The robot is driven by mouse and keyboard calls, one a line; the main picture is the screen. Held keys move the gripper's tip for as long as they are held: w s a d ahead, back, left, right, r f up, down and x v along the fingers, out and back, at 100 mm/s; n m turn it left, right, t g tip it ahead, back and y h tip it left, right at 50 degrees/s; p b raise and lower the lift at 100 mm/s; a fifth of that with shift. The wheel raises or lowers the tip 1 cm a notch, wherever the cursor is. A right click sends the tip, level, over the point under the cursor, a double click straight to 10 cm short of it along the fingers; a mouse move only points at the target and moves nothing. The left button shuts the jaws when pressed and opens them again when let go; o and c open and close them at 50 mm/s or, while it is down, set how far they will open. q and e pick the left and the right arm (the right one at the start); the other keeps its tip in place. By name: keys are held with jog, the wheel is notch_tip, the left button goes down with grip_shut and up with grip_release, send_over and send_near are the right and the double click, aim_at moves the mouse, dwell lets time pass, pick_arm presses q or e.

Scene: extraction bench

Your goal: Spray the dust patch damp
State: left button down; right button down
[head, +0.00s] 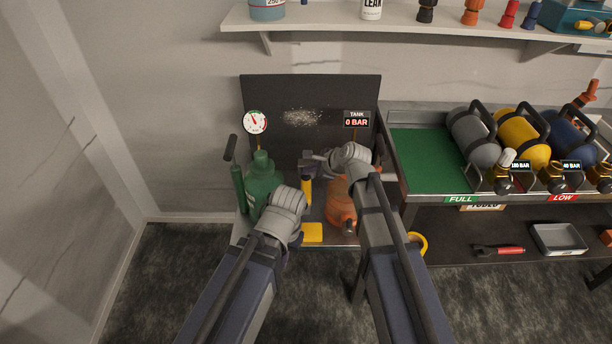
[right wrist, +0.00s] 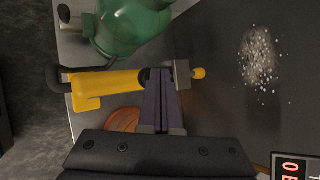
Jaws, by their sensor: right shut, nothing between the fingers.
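The dust patch (head: 303,117) is a pale speckled smudge on the dark upright panel. It also shows in the right wrist view (right wrist: 259,57). A yellow tool (head: 306,190) with a side grip stands in front of the panel. The right wrist view shows the yellow tool (right wrist: 100,85) just past my fingertips. My right gripper (head: 309,165) is shut and empty, with its fingertips overlapping the tool in view; contact is unclear. It is below the dust patch. My left arm reaches in beside the green bottle (head: 262,183); its fingers are hidden behind my wrist.
An orange bottle (head: 340,205) stands right of the yellow tool, partly behind my right arm. A gauge (head: 255,122) and a tank display (head: 356,119) flank the patch. A rack holds cylinders (head: 522,140) at right.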

aim_at(309, 179)
jog(key=shift+f, duration=0.2)
jog(key=shift+r, duration=0.1)
jog(key=shift+r+p, duration=0.85)
jog(key=shift+r, duration=0.05)
notch_tip(309, 179, up, 6)
jog(key=p, duration=0.6)
dwell(0.6)
